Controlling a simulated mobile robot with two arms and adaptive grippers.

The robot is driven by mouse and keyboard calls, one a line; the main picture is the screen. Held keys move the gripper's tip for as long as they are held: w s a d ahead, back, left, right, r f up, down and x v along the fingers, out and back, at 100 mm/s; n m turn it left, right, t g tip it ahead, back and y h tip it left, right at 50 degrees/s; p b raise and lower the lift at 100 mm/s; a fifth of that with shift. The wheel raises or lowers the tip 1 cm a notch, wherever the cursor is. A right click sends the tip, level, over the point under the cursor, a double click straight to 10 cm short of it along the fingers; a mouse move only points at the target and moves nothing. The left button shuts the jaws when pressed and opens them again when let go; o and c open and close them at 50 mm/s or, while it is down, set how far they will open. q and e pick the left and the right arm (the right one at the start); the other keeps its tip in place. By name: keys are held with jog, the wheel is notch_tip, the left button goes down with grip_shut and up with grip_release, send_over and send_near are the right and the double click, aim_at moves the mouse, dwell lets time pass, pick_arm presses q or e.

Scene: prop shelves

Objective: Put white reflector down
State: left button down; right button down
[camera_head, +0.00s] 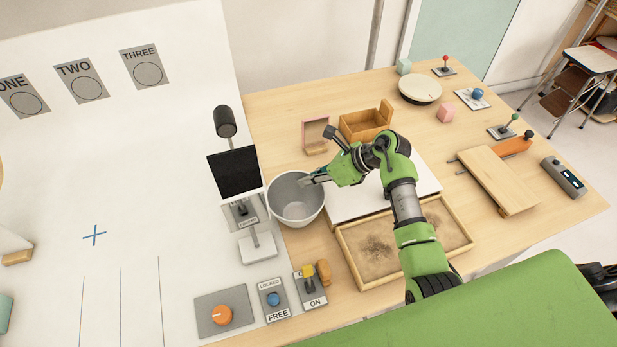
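My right gripper (310,181) reaches left, with its fingertips over the back right rim of a white-grey bowl (290,212). I cannot tell whether the fingers touch the rim or how far apart they are. The bowl sits upright at the left part of the wooden table. A white panel (10,241) with a wooden foot (18,257) shows at the left edge, partly cut off. I cannot tell for certain which white thing is the reflector. My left gripper is not in view.
A sand tray (350,277) and a white board (345,207) lie under my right arm. Switches (310,287) line the front. The white surface (115,190) is largely clear.

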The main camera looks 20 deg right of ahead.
jog(key=c, duration=2.2)
grip_release()
jog(key=shift+f, duration=0.1)
jog(key=shift+c, duration=0.2)
jog(key=shift+s+d, duration=0.1)
jog(key=b+v, duration=0.2)
jog(key=v, duration=1)
jog(key=shift+b, duration=0.3)
